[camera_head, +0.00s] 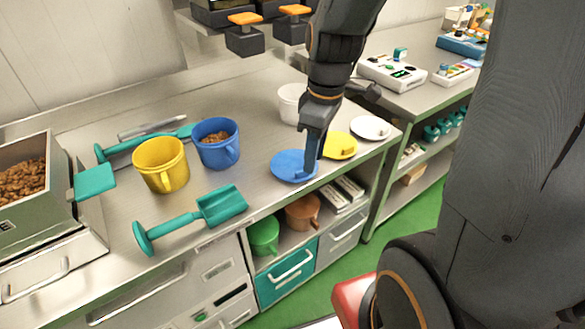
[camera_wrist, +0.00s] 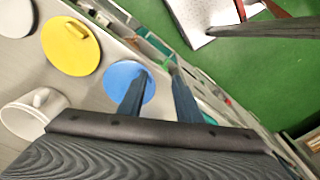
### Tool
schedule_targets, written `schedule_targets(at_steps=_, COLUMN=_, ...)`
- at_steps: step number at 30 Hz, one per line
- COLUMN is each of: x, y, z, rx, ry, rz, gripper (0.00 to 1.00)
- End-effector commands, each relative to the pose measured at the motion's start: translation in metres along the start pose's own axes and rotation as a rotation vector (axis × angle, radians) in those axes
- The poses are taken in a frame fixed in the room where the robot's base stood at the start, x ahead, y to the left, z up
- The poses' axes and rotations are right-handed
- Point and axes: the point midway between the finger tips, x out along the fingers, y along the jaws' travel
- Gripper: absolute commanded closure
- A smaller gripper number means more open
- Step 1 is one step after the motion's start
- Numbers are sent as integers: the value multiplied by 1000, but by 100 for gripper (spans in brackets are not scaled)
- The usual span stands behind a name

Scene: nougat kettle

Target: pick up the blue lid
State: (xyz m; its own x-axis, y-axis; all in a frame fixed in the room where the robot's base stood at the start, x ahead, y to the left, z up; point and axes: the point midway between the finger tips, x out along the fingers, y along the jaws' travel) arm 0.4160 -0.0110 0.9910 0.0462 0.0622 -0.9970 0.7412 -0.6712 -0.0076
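The blue lid (camera_head: 287,166) lies flat on the metal counter near its front edge. My gripper (camera_head: 311,168) points down over the lid's right side in the head view. In the wrist view the blue lid (camera_wrist: 118,78) lies beneath and beside the left finger, which hides part of it. The two fingers of my gripper (camera_wrist: 160,72) are apart, with nothing seen held between them. The lid's handle is not clearly visible. I cannot tell whether the fingers touch the lid.
A yellow lid (camera_head: 342,146) and a white lid (camera_head: 370,128) lie to the right. A blue mug (camera_head: 217,153), a yellow mug (camera_head: 160,176) and a white mug (camera_head: 290,104) stand on the counter. Teal scoops (camera_head: 222,204) lie left. Shelves and drawers are below the front edge.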

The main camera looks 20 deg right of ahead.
Motion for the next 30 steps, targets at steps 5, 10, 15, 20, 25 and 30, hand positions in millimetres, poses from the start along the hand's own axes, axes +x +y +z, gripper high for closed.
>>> schedule_targets(at_steps=5, x=3, y=19, z=-10, rx=-357, ry=17, rz=-43, gripper=69)
schedule_targets(at_steps=10, x=4, y=31, z=-17, rx=-621, ry=45, rz=-70, gripper=69)
schedule_targets(at_steps=15, x=4, y=36, z=-20, rx=-757, ry=62, rz=-82, gripper=69)
schedule_targets(at_steps=20, x=13, y=36, z=-22, rx=-787, ry=66, rz=-86, gripper=69)
schedule_targets(at_steps=25, x=29, y=34, z=-23, rx=-785, ry=66, rz=-86, gripper=69)
schedule_targets(at_steps=30, x=41, y=33, z=-26, rx=-786, ry=65, rz=-87, gripper=69)
